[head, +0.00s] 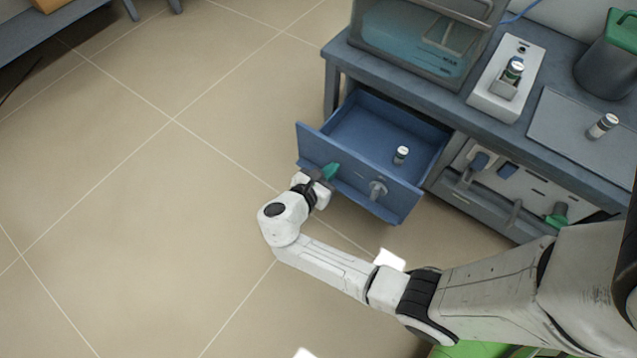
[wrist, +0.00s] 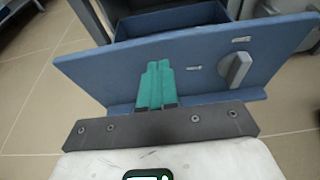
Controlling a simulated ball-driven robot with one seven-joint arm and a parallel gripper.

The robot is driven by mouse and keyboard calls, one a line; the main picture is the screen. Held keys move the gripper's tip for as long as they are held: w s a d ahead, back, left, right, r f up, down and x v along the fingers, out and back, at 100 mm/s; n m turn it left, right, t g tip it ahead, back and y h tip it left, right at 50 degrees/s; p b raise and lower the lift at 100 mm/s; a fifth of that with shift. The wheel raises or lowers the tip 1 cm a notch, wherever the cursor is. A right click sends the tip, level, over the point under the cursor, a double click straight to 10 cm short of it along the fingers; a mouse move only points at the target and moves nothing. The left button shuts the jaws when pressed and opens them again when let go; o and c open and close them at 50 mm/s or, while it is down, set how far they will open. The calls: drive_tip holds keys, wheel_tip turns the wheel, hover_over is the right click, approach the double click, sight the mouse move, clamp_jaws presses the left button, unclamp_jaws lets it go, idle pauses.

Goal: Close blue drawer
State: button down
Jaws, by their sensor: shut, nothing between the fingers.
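The blue drawer (head: 343,176) is pulled out from under the workbench in the head view, with a small white-capped vial (head: 401,155) inside it. Its front panel carries a grey handle (head: 378,190) right of the middle; the panel (wrist: 205,63) and handle (wrist: 236,69) also show in the wrist view. My gripper (head: 329,172) is in front of the panel's left half, left of the handle. Its green fingers (wrist: 156,82) are together and empty, pointing at the panel. I cannot tell whether the fingertips touch it.
The workbench (head: 455,98) holds a glass-fronted box (head: 415,45), a white device with a vial (head: 508,78), another vial (head: 603,126) and a dark green-lidded container (head: 607,60). The floor to the left is clear.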

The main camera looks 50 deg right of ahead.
sight(346, 153)
drive_tip(key=shift+d+b, duration=0.5)
drive_tip(key=shift+d, duration=1.4)
drive_tip(key=shift+d+r, duration=0.1)
drive_tip(key=shift+d, duration=0.35)
drive_tip(key=w+d+b, duration=0.1)
drive_tip(key=d+b, duration=0.1)
drive_tip(key=d, duration=2.2)
drive_tip(key=shift+d, duration=0.35)
drive_tip(key=shift+r, duration=0.1)
